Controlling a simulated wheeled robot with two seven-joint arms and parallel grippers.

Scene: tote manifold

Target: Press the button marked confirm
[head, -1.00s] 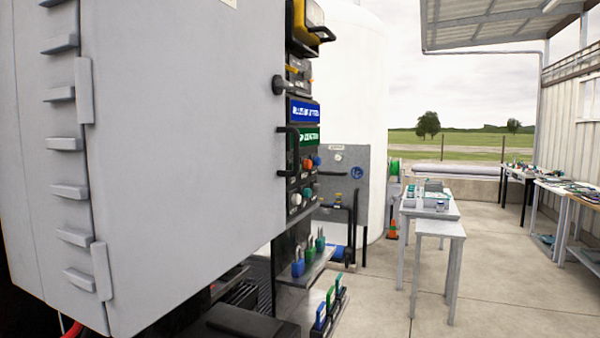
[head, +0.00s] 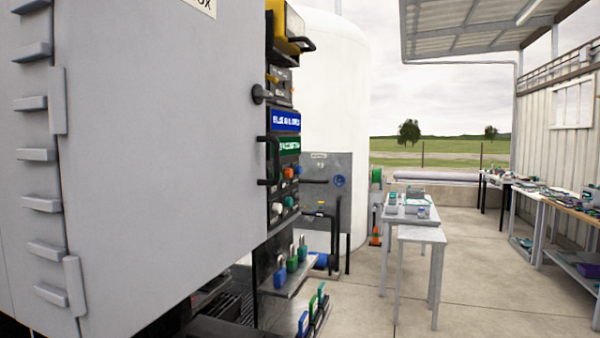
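A control panel (head: 278,165) shows edge-on at the right side of a large grey cabinet (head: 165,150). The label text is too small and slanted to read, so I cannot tell which button is marked confirm. A black handle (head: 268,161) stands out from the panel. Neither of my grippers is in view.
A shelf (head: 290,275) with blue and green padlock-like items is below the panel. A white tank (head: 335,90) stands behind. Grey tables (head: 422,235) stand at right, and a long bench (head: 555,205) lines the wall. Concrete floor (head: 480,290) is clear between them.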

